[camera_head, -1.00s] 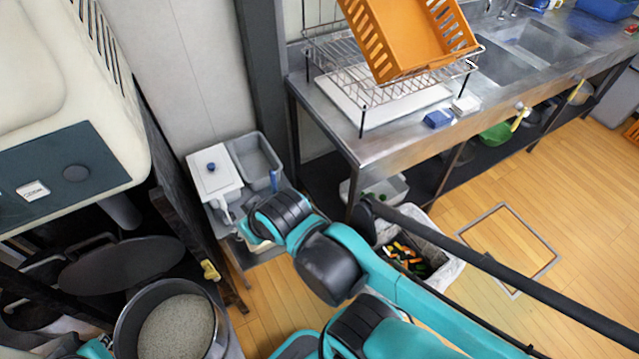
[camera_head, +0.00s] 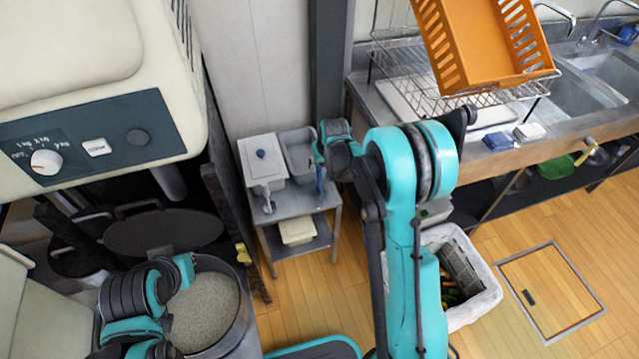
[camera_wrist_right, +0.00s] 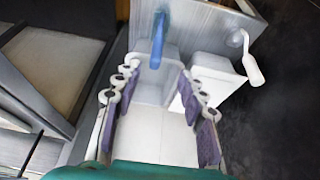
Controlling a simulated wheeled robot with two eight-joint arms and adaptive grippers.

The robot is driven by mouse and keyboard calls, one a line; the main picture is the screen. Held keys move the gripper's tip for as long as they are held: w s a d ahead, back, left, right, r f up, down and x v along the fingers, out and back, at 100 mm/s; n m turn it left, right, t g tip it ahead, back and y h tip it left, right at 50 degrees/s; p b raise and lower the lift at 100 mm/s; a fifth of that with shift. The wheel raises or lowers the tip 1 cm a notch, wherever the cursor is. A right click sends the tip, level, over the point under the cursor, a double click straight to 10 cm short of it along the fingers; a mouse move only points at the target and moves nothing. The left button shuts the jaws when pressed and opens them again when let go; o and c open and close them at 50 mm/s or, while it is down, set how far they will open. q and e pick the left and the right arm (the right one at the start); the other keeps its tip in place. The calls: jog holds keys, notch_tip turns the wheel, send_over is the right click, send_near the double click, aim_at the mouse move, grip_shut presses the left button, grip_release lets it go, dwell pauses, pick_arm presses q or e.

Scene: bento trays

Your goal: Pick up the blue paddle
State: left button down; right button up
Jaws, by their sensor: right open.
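The blue paddle (camera_wrist_right: 158,42) stands at the far edge of a grey bin (camera_head: 298,150) in the right wrist view, with its handle upward. In the head view a narrow blue piece of the paddle (camera_head: 320,182) shows beside that bin. My right gripper (camera_wrist_right: 158,76) is open and empty, with purple pads on both sides. It points at the bin, and the paddle lies ahead between the fingertips, apart from both. In the head view my right wrist covers most of this gripper. My left arm shows at the lower left, but I cannot make out its gripper.
A white lidded container (camera_head: 262,160) stands left of the bin on a small metal cart (camera_head: 290,208). A white ladle-like handle (camera_wrist_right: 252,68) hangs beside it. A pot of rice (camera_head: 212,305) stands lower left. The steel counter (camera_head: 490,140) with an orange crate (camera_head: 480,45) is at right.

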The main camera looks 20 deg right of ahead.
aim_at(320, 169)
jog(key=x, duration=0.5)
jog(key=shift+d+f+b, duration=0.1)
jog(key=shift+b, duration=0.3)
jog(key=b+x, duration=0.1)
jog(key=x, duration=0.2)
jog(key=w+b+x, duration=0.1)
jog(key=x, duration=0.1)
jog(key=shift+w+d+f, duration=0.1)
jog(key=shift+d+f, duration=0.1)
jog(key=shift+r, duration=0.1)
grip_shut()
